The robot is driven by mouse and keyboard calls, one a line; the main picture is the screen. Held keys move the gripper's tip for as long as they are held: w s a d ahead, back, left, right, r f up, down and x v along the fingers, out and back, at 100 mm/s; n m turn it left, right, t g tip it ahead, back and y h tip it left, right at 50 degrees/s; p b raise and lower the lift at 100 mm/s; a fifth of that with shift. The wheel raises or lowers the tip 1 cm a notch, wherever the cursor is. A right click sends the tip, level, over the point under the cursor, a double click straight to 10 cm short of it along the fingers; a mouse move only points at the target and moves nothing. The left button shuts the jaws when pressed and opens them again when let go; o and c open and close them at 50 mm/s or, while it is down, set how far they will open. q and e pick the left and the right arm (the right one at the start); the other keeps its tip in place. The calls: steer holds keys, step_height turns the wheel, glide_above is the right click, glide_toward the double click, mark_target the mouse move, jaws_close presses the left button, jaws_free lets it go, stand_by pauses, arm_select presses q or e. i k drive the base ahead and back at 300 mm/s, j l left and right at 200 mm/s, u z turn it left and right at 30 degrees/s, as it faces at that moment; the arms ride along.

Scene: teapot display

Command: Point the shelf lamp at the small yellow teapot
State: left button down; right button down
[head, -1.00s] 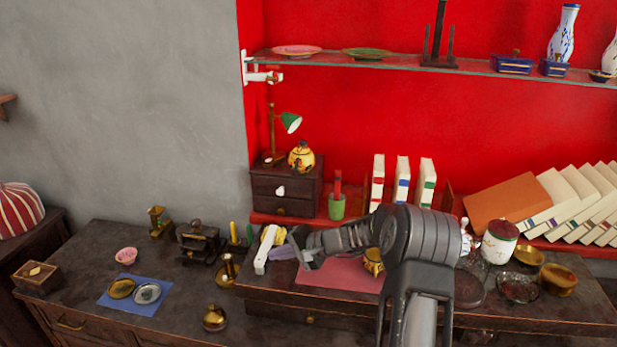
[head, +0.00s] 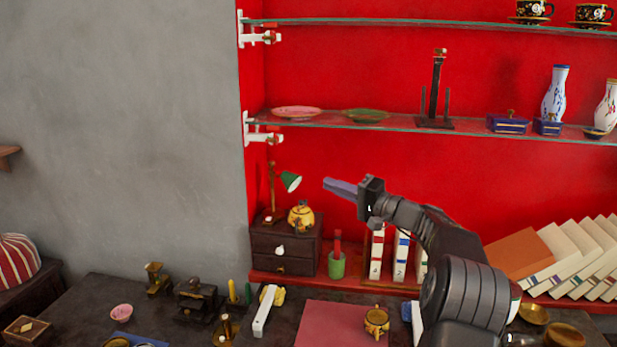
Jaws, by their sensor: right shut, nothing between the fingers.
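The lamp has a brass stem and a green shade (head: 290,181). It stands on a small dark drawer box in the corner. Its pale opening faces right and down. A yellow teapot (head: 301,215) with dark marks sits on the same box, just below the shade. A second small golden-yellow pot (head: 376,321) sits lower down on the red mat. My right gripper (head: 327,184) is shut and empty, its purplish fingers pointing left toward the shade. In the picture a gap shows between fingertips and shade. My left gripper is not in view.
The drawer box (head: 283,246) stands against the red wall. A glass shelf (head: 400,126) with plates runs above. The red mat (head: 330,335) lies in front.

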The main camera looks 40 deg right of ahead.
mark_target(291, 180)
steer(key=i+l, duration=0.2)
steer(key=l, duration=0.15)
steer(key=i+l, duration=0.45)
steer(key=l, duration=0.2)
